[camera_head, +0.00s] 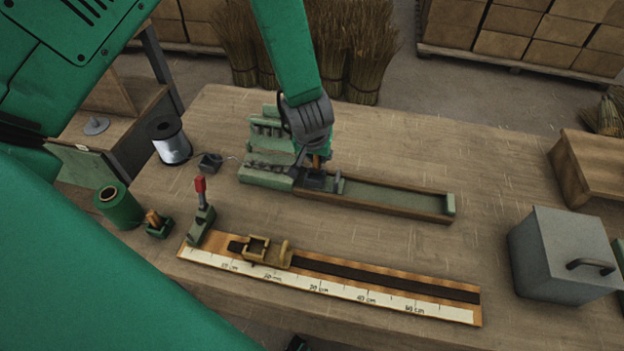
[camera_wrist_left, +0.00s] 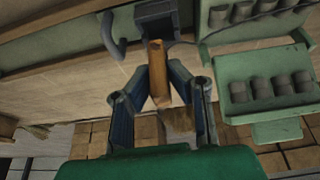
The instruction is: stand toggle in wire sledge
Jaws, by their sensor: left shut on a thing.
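My left gripper (camera_head: 314,160) is over the left part of the long green-edged track. It is shut on the toggle (camera_wrist_left: 158,75), a short orange-brown wooden peg between the fingers in the left wrist view. The toggle also shows as a small patch below the gripper in the head view (camera_head: 317,162). The wire sledge (camera_head: 315,181) is a dark grey block on the track, right below the toggle. In the left wrist view, the toggle's far end meets the dark grey sledge block (camera_wrist_left: 157,22). I cannot tell how deep it sits.
A green stepped fixture (camera_head: 262,170) with grey pegs stands left of the sledge. A measuring board (camera_head: 330,285) with a red-handled lever (camera_head: 201,190) lies in front. Wire spool (camera_head: 171,143) and green spool (camera_head: 117,207) stand left; a grey metal box (camera_head: 562,255) stands right.

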